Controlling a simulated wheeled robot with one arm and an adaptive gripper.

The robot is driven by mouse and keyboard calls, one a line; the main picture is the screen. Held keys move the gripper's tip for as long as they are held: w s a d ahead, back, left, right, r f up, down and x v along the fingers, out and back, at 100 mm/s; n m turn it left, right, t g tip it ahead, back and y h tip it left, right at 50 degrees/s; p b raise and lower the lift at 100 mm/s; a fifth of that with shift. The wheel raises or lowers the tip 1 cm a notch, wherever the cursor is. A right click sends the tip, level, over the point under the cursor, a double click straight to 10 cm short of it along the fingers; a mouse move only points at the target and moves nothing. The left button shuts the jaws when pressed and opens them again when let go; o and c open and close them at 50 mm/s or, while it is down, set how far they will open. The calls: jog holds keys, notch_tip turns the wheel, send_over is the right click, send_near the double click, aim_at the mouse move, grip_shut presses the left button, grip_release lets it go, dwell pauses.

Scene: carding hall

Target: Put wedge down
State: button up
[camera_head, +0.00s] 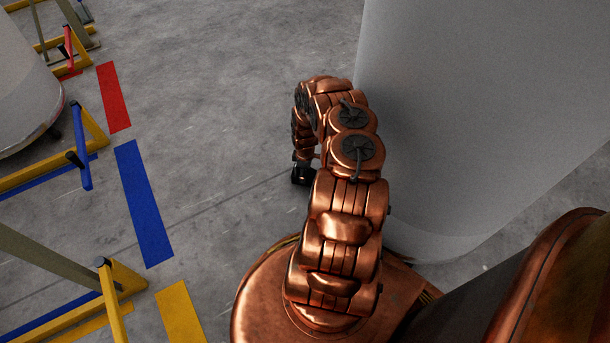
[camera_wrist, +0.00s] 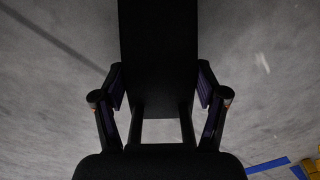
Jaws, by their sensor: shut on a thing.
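In the wrist view the wedge (camera_wrist: 158,50) is a long, dark, nearly black block running from the top edge down between the fingers. My gripper (camera_wrist: 160,88) is shut on it, with a finger on each side. The far end of the wedge is out of that view. Grey floor shows on both sides of it, and I cannot tell how high it is held. In the head view my copper arm curls over and down, and only a small black part of my gripper (camera_head: 303,174) shows low at its end. I cannot make out the wedge there.
A large grey cylinder (camera_head: 450,120) stands close on the right of my arm. Red (camera_head: 113,97), blue (camera_head: 143,203) and yellow (camera_head: 180,312) floor marks lie to the left, beside yellow frames (camera_head: 95,125). A pale round container (camera_head: 25,85) stands far left. Floor between is clear.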

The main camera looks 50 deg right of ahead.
jog(key=shift+f, duration=0.3)
jog(key=shift+f, duration=0.15)
jog(key=o, duration=1.5)
jog(key=shift+c, duration=0.2)
